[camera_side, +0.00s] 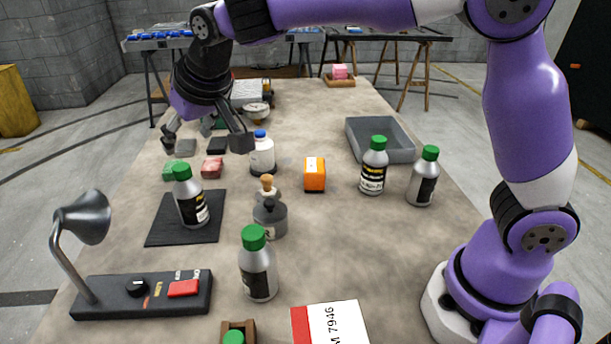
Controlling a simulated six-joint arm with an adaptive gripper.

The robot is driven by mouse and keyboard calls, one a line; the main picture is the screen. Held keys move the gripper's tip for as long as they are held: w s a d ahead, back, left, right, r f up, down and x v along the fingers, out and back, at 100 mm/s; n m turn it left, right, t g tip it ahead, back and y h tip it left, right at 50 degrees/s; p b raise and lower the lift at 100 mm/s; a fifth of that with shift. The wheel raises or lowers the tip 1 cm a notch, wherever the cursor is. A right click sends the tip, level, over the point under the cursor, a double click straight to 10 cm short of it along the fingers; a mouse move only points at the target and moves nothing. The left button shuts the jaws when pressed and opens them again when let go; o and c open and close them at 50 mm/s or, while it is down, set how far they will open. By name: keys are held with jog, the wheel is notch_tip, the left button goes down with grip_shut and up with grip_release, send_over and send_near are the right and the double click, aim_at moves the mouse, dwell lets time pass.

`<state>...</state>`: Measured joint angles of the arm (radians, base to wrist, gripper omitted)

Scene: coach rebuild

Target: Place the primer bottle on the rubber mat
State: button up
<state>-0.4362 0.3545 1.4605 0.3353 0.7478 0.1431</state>
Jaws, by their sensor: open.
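A grey bottle with a green cap and a dark label (191,203) stands upright on the black rubber mat (163,232) at the left. Similar green-capped bottles stand on the table, one in front of the mat (258,273) and two at the right (373,172), (422,184). The labels are too small to read, so I cannot tell which bottle is the primer. My gripper (205,144) is open and empty. It hangs above the table, higher in the picture than the bottle on the mat and apart from it.
A white blue-capped bottle (262,156) stands right of my gripper, with small green and red blocks (212,168) below it. A grey tray (352,139), orange box (315,176), grey burner (270,219), lamp (86,217) and switch panel (142,304) stand around.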

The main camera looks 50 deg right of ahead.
jog(key=s+d+r, duration=0.3)
jog(key=s+d, duration=0.7)
jog(key=s, duration=0.3)
jog(key=s+d+f, duration=0.1)
jog(key=s+f, duration=0.1)
jog(key=s, duration=0.3)
jog(key=s+d+f+g, duration=0.1)
jog(key=s+d+f, duration=0.1)
jog(key=s, duration=0.3)
jog(key=shift+f, duration=0.4)
